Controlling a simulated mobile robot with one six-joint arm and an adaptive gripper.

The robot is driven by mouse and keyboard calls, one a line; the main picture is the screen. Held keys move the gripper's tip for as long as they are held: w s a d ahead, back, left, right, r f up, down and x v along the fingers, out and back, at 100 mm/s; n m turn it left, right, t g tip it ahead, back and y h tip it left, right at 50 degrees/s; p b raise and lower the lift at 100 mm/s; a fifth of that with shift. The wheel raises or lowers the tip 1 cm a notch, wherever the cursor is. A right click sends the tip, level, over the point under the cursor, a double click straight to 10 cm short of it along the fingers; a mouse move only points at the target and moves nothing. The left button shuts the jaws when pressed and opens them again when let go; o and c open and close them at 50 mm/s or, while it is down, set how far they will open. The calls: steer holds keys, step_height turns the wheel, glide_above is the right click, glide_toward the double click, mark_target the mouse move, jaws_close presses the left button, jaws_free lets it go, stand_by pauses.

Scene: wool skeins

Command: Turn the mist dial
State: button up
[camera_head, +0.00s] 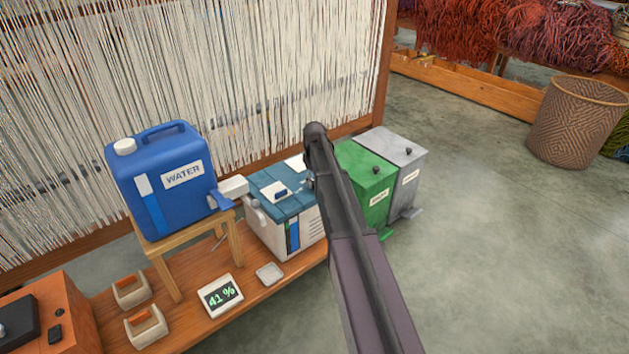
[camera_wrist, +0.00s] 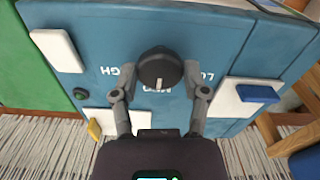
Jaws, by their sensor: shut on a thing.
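The mist dial (camera_wrist: 160,66) is a round black knob on the teal top of a white humidifier box, seen from above in the wrist view. Its small white mark points toward the bottom of the picture, near partly covered lettering. HIGH reads upside down to its left and LOW to its right. My gripper (camera_wrist: 160,74) is shut on the dial, a finger on each side. In the head view the humidifier (camera_head: 281,188) stands on a wooden bench, and my arm hides the dial and gripper.
A blue water jug (camera_head: 165,205) on a wooden stool stands left of the humidifier. Green (camera_head: 368,180) and grey (camera_head: 408,165) bins stand right of it. A display (camera_head: 221,296) reading 41 % lies in front. Open floor lies to the right.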

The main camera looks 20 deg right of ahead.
steer(key=shift+m, duration=0.3)
steer(key=m, duration=1.1)
steer(key=shift+s, duration=0.1)
steer(key=shift+m, duration=0.3)
stand_by(0.4)
steer(key=o, duration=1.1)
steer(key=shift+f, duration=0.1)
steer(key=shift+o, duration=0.2)
steer(key=shift+n, duration=0.5)
